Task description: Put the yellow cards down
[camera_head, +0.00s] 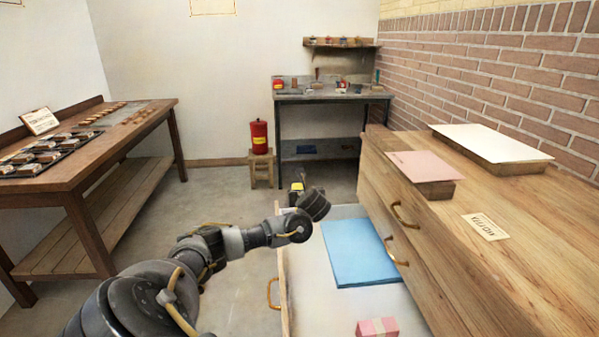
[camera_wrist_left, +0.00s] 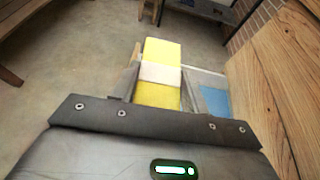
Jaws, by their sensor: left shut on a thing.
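The yellow cards (camera_wrist_left: 162,52) are a block with a white band around the middle. My left gripper (camera_wrist_left: 158,88) is shut on them, one finger on each side. In the head view a small yellow part (camera_head: 297,187) shows at my left gripper (camera_head: 298,185), which is above the far left part of an open drawer. My right gripper is not in view.
The open drawer (camera_head: 308,300) holds a blue sheet stack (camera_head: 360,252) and a banded pink bundle (camera_head: 377,327). The wooden cabinet (camera_head: 520,235) beside it bears pink and white stacks and a label. A red can (camera_head: 259,136) stands on a stool behind.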

